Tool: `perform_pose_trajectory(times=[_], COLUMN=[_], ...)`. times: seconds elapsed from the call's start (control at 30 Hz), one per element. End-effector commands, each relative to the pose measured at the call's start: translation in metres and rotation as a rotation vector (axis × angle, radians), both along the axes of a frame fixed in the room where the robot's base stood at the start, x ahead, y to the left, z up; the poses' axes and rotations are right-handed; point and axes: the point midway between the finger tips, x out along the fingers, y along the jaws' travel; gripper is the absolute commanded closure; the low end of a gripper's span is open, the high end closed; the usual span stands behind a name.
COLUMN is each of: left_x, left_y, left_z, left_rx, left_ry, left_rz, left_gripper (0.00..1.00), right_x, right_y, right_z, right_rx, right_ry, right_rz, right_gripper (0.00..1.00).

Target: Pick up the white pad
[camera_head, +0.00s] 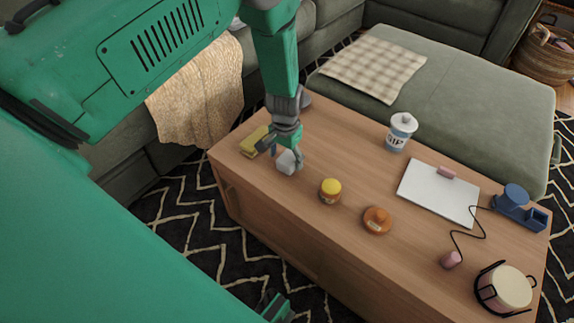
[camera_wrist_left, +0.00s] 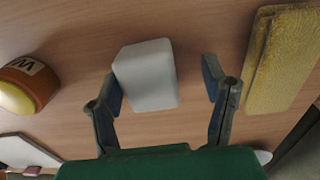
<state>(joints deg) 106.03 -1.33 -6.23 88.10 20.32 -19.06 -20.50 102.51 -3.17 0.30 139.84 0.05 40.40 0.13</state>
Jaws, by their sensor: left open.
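The white pad (camera_head: 289,162) is a small pale block with rounded edges on the wooden coffee table (camera_head: 330,235), near its left end. My left gripper (camera_head: 284,148) is over it, pointing down, and partly covers it in the head view. In the left wrist view the white pad (camera_wrist_left: 147,75) lies between the two spread fingers of my left gripper (camera_wrist_left: 163,86). The left-hand finger is close beside the pad; a wider gap separates the pad from the other finger. I cannot tell whether the finger touches it. My right gripper is not identifiable.
A yellow sponge (camera_wrist_left: 284,58) lies beside the gripper. A yellow-lidded jar (camera_head: 330,191), an orange-lidded jar (camera_head: 377,220) and a cup (camera_head: 401,132) stand to the right. Farther right are a white board (camera_head: 437,193), a blue dispenser (camera_head: 520,208) and a pot (camera_head: 505,288).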

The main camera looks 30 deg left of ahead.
Motion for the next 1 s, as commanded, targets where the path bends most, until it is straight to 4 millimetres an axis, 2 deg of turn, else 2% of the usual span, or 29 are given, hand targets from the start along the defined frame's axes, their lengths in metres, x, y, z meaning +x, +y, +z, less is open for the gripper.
perform_pose_trajectory(times=[0.2,0.23,0.33,0.37,0.63,0.73,0.87,1.0], left_x=[0.001,0.001,0.001,0.001,0.001,0.001,0.001,0.001], left_y=[-0.005,-0.005,-0.005,-0.004,-0.001,-0.001,-0.002,-0.004], left_z=[0.002,0.003,0.002,0.002,-0.001,0.004,0.026,0.058], left_rx=[0.008,0.008,0.007,0.006,-0.001,0.001,0.003,0.005], left_ry=[-0.003,-0.003,-0.003,-0.002,-0.002,-0.002,-0.003,-0.004], left_rz=[-0.003,-0.003,-0.003,-0.003,-0.001,-0.002,-0.002,-0.003], left_gripper=[0.33,0.4,0.75,0.8,0.8,0.8,0.8,0.8], right_x=[0.0,0.0,0.0,0.0,0.0,0.0,0.0,0.0], right_y=[0.0,0.0,0.0,-0.001,0.0,0.0,0.0,0.0], right_z=[0.0,0.0,0.0,0.0,0.0,0.003,0.012,0.025], right_rx=[0.0,0.0,-0.001,-0.001,0.0,0.0,0.0,0.0], right_ry=[0.0,0.0,0.0,0.0,0.0,0.0,0.0,0.0], right_rz=[0.0,-0.001,-0.001,-0.001,-0.001,-0.001,0.0,-0.001], right_gripper=[0.6,0.6,0.6,0.6,0.6,0.6,0.6,0.6])
